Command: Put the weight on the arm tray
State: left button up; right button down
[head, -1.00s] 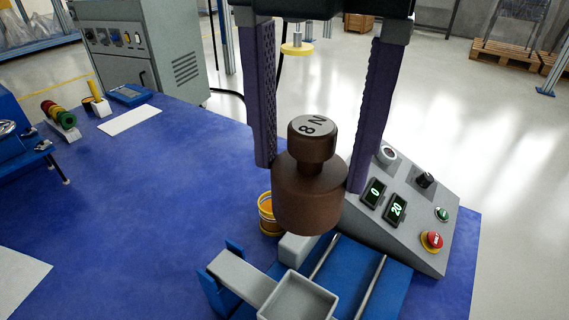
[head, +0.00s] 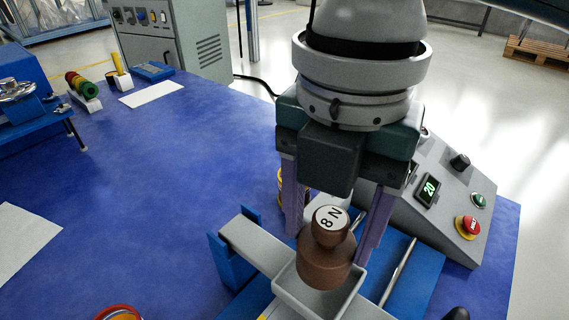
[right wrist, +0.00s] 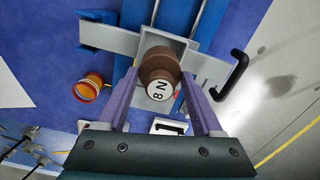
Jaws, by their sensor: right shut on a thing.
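The weight (head: 325,268) is a brown stepped cylinder with a pale top marked "8 N". My right gripper (head: 331,235) has a purple finger on each side of the weight's narrow neck and is shut on it. The weight is upright over the grey square arm tray (head: 292,300), its base within the tray's outline. I cannot tell whether it touches the tray floor. In the right wrist view the weight (right wrist: 158,68) is between the fingers (right wrist: 160,76), above the tray (right wrist: 181,44). My left gripper is not in view.
A grey control box (head: 448,205) with a display, knob and red button stands right of the tray. The blue table (head: 150,200) is mostly clear at left.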

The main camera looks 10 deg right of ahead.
aim_at(325, 253)
notch_tip(325, 253, down, 4)
jog(key=shift+f+b, duration=0.1)
jog(key=shift+b, duration=0.65)
jog(key=shift+c, duration=0.2)
grip_release()
